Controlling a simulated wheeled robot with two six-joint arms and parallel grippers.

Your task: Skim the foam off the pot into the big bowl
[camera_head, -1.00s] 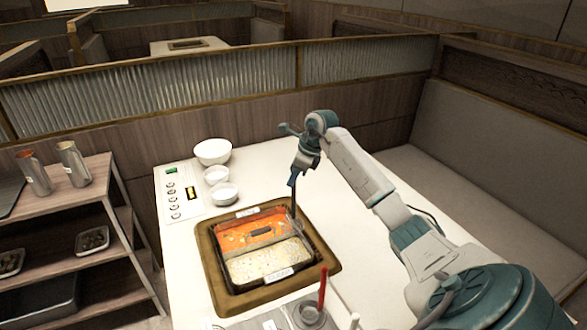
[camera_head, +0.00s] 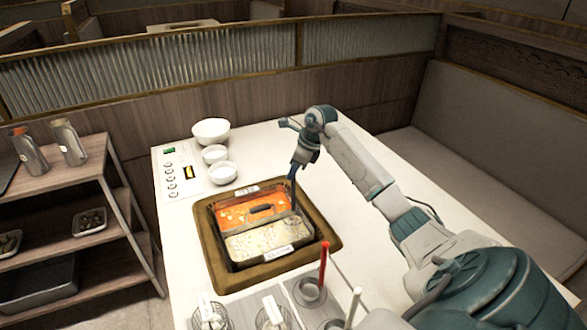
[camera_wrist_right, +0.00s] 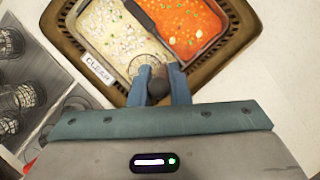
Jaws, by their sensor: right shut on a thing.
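The pot (camera_head: 232,264) is set in the table and split in two, with orange-red broth (camera_head: 240,213) and a pale broth (camera_head: 245,243) marked CLEAR. White foam flecks (camera_wrist_right: 105,30) cover the pale side in the wrist view. The big white bowl (camera_head: 211,131) stands behind the pot. My right gripper (camera_head: 292,175) is over the pot's right corner. In the wrist view it (camera_wrist_right: 158,88) is shut on a dark handle (camera_wrist_right: 158,86). A round mesh skimmer head (camera_wrist_right: 146,65) shows just beyond, by the divider's end; its depth is unclear. My left gripper is out of view.
Two small white bowls (camera_head: 215,154) (camera_head: 222,174) stand between the big bowl and the pot. A control panel (camera_head: 174,172) lies at the left. Wire baskets (camera_head: 210,317) and a holder with a red-handled utensil (camera_head: 323,262) are at the front. The table right of the pot is clear.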

